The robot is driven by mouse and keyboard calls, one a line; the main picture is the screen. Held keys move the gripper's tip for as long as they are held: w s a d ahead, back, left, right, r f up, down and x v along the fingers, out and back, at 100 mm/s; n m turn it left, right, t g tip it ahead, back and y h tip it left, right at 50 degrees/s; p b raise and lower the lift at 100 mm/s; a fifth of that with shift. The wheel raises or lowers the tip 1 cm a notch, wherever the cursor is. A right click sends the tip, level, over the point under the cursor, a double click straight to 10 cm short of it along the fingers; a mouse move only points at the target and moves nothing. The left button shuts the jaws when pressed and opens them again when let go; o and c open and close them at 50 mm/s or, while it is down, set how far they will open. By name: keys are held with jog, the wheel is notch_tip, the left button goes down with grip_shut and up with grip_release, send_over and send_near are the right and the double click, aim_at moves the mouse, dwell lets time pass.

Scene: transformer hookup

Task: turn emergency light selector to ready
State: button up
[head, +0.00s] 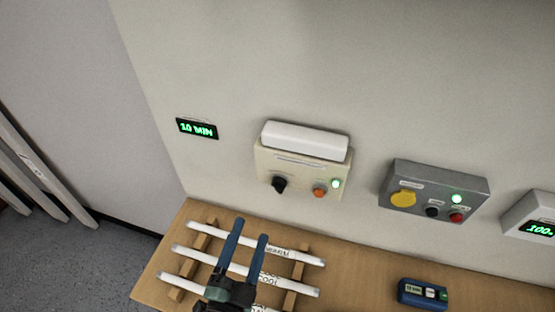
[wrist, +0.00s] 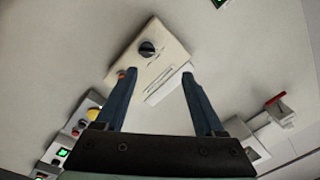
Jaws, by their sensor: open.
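The emergency light unit (head: 303,158) is a cream box with a white lamp on top, mounted on the wall. Its black selector knob (head: 279,184) is at the lower left of its face, beside an orange button (head: 319,190) and a lit green lamp (head: 336,183). In the wrist view the black knob (wrist: 147,49) shows beyond the fingertips. My gripper (head: 248,237) is open and empty, below and in front of the unit, apart from it; in the wrist view its fingers (wrist: 158,74) spread below the knob. The selector's label is too small to read.
White tubes (head: 200,258) lie on a wooden rack on the table (head: 365,293) below my gripper. A grey box (head: 436,188) with a yellow knob is to the right. A "10 MIN" display (head: 197,129) is at the left. A blue device (head: 422,293) lies on the table.

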aim_at(276, 190)
jog(key=shift+g, duration=0.4)
jog(key=x, duration=0.4)
jog(key=d+p+x, duration=0.1)
jog(key=x, duration=0.3)
jog(key=f+x, duration=0.1)
jog(key=x, duration=0.3)
jog(key=shift+s+d+p, duration=0.2)
jog(key=shift+d+p, duration=0.05)
jog(key=shift+p, duration=0.15)
grip_shut()
